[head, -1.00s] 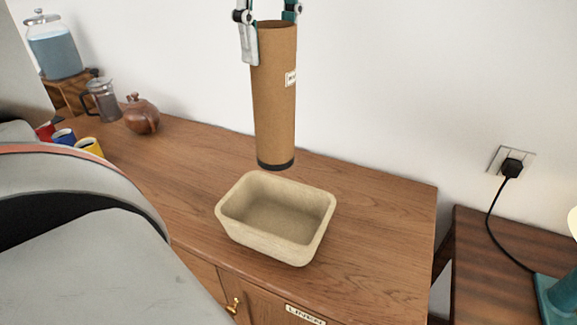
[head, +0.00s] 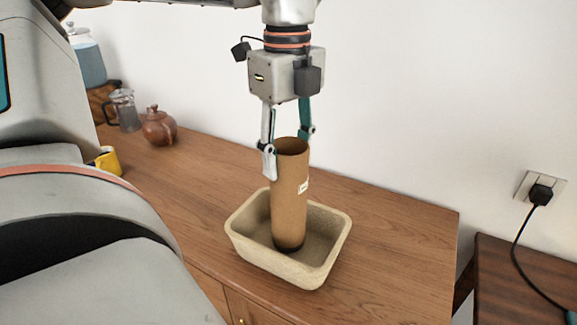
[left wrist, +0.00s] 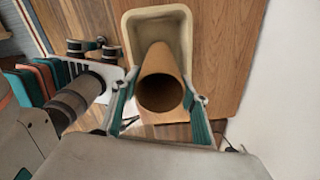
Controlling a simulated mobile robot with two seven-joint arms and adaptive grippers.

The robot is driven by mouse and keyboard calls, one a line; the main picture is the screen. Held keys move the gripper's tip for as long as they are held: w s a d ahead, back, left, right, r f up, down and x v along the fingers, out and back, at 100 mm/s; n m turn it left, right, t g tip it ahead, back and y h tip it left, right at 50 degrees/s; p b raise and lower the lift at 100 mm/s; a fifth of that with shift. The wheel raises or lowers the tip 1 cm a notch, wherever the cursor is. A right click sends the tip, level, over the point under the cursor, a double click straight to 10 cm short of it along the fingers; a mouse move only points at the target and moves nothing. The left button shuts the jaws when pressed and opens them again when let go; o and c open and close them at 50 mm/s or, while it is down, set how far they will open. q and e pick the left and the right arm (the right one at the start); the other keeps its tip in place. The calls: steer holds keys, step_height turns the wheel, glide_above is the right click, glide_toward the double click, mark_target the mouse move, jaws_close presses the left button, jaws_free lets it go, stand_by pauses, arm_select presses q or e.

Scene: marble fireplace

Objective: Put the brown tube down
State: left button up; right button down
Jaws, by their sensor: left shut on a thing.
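The brown tube (head: 290,200) is upright, with a dark band at its bottom and a small white label. Its lower end is inside the beige rectangular tub (head: 334,258), at or close to the floor; I cannot tell if it touches. My left gripper (head: 287,148) points down from above and is shut on the tube's top rim. In the left wrist view the tube's open end (left wrist: 160,92) lies between the two fingers (left wrist: 160,108), with the tub (left wrist: 130,35) beyond it. My right gripper is not in view.
The tub stands on a wooden cabinet (head: 400,225) against a white wall. A brown teapot (head: 158,128), a glass press (head: 124,110) and a yellow mug (head: 108,161) are at the left. A darker table (head: 510,285) and a plugged-in cord (head: 541,194) are at the right.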

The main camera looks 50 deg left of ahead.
arm_select(q)
steer(key=shift+f, duration=1.3)
steer(key=shift+f, duration=0.15)
steer(key=o, duration=1.5)
step_height(320, 180, up, 12)
steer(key=shift+r+p, duration=0.2)
steer(key=shift+p, duration=0.25)
